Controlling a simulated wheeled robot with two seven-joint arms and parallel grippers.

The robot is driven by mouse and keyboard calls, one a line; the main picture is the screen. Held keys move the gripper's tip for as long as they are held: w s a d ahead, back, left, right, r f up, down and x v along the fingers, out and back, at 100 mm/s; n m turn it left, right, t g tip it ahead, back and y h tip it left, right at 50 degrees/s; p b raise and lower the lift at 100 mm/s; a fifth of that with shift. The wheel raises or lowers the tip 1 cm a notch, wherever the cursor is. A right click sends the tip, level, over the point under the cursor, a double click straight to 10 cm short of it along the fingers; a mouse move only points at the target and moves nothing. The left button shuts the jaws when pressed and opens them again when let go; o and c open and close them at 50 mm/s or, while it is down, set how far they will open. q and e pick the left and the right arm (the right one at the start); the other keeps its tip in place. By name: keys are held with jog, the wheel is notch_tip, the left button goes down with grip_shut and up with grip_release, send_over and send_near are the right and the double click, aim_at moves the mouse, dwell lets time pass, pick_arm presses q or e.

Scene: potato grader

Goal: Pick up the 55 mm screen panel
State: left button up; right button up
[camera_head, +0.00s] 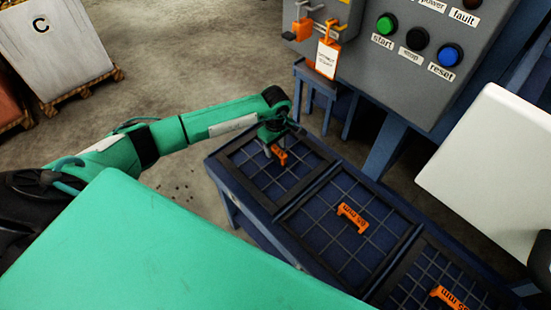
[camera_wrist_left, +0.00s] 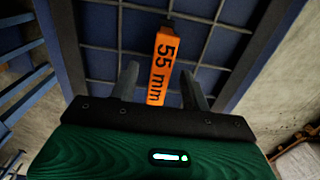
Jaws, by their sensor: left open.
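The 55 mm screen panel (camera_head: 263,184) is a dark frame with a wire grid and an orange handle. It lies at the far end of a blue rack. In the left wrist view, its orange handle (camera_wrist_left: 162,62) reads "55 mm". My left gripper (camera_head: 273,151) is over this panel at the handle. In the left wrist view, the left gripper (camera_wrist_left: 160,88) is open, its two fingers on either side of the handle with visible gaps. The gripper partly hides the handle in the head view. My right gripper is not in view.
Two more screen panels with orange handles lie along the rack, a middle one (camera_head: 323,237) and a near one (camera_head: 408,286). A grey control box (camera_head: 410,70) with buttons stands behind. An orange tag (camera_head: 327,58) hangs there. Open concrete floor (camera_head: 190,60) lies to the left.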

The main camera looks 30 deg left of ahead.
pick_arm(q)
jog(key=shift+f+b, duration=0.25)
jog(key=shift+b, duration=0.15)
dwell(0.3)
grip_shut()
dwell(1.3)
jog(key=shift+r, duration=0.1)
